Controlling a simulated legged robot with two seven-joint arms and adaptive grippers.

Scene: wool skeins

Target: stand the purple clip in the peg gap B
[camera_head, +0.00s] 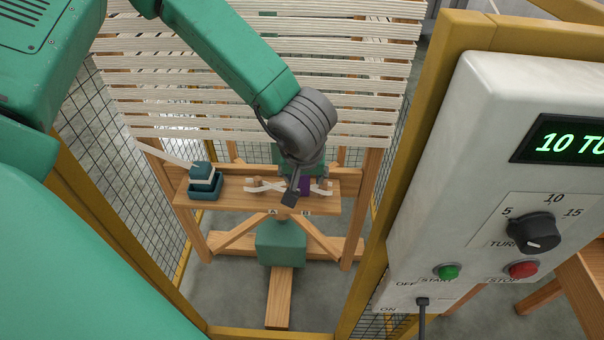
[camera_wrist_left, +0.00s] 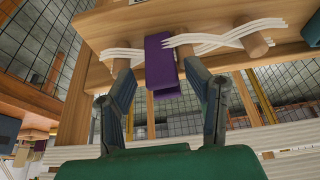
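The purple clip (camera_head: 305,185) stands on the wooden peg board (camera_head: 232,192), above the label B (camera_head: 305,213). In the wrist view the clip (camera_wrist_left: 160,60) sits between two pegs, where the white yarn (camera_wrist_left: 235,38) passes. My left gripper (camera_head: 299,190) is at the clip and partly hides it in the head view. In the wrist view its two fingers (camera_wrist_left: 162,72) are spread to either side of the clip, with gaps visible between. My right gripper is not in view.
A dark teal box with a skein (camera_head: 204,182) stands at the board's left end. Yarn strands (camera_head: 250,100) stretch across the frame behind my arm. A control panel (camera_head: 480,180) reading 10 turns and a yellow post (camera_head: 390,200) stand at the right.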

